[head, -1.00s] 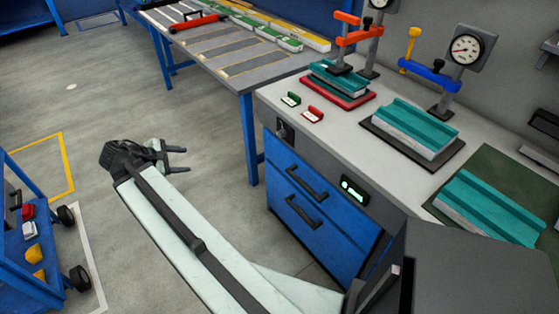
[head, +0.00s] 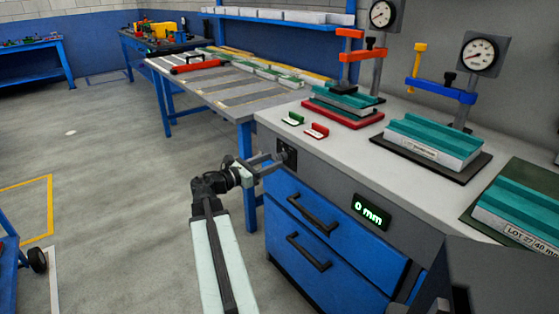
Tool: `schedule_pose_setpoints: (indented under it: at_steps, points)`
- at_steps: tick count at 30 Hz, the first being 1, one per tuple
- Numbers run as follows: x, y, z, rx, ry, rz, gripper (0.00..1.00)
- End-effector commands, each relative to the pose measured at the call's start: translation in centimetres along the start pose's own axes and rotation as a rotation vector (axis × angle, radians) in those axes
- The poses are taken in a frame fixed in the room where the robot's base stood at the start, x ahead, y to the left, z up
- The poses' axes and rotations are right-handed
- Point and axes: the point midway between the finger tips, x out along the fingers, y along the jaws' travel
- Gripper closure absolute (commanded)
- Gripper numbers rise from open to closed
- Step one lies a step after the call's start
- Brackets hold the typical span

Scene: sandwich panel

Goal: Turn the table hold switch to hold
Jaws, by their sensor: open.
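The table hold switch (head: 287,153) appears as a small dark plate with a knob on the grey front of the workbench, at its left end above the blue drawers. My gripper (head: 272,162) is just left of it, fingers pointing right toward the knob. The fingers are apart and nothing shows between them. The fingertips overlap the switch plate's edge in the picture; I cannot tell whether they touch the knob. The switch's setting and labels are too small to read.
A display (head: 371,212) on the bench front reads 0 mm. Blue drawers (head: 318,230) with protruding handles are below the switch. On the bench top are green (head: 292,119) and red (head: 317,131) tags and clamped teal panels (head: 434,137).

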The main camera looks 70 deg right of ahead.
Motion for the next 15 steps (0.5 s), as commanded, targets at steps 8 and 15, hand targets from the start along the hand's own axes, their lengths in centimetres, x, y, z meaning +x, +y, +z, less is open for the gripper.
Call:
schedule_pose_setpoints:
  at_steps: [8,15]
  points:
    - [3.6,0.0,-0.1,0.001,0.001,-0.001,0.50]
    - [3.9,0.0,-0.1,0.002,0.001,-0.001,0.50]
